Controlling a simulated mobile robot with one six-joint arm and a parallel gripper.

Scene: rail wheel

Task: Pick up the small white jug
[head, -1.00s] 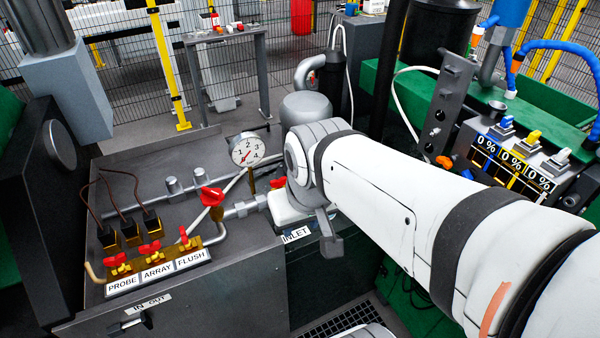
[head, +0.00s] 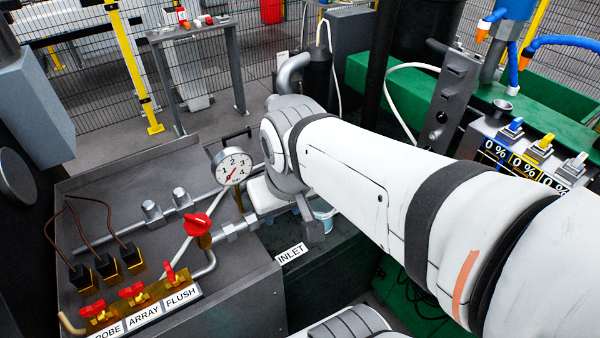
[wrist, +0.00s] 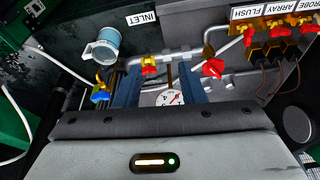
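A small white jug (wrist: 103,46) with a pale blue band and a handle shows in the wrist view at upper left, beside the INLET label. A sliver of what looks like the same jug (head: 325,213) shows in the head view, mostly hidden behind my arm. My gripper (wrist: 160,84) shows in the wrist view with two dark blue fingers set apart and nothing held between them. The jug lies outside the fingers, up and left of the left one.
A pressure gauge (head: 231,165), pipes and a red-handled valve (head: 197,224) stand left of my arm. PROBE, ARRAY and FLUSH valves line the grey bench (head: 235,291). A blue-handled valve (wrist: 101,93) is below the jug in the wrist view. A dispenser panel (head: 520,150) stands right.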

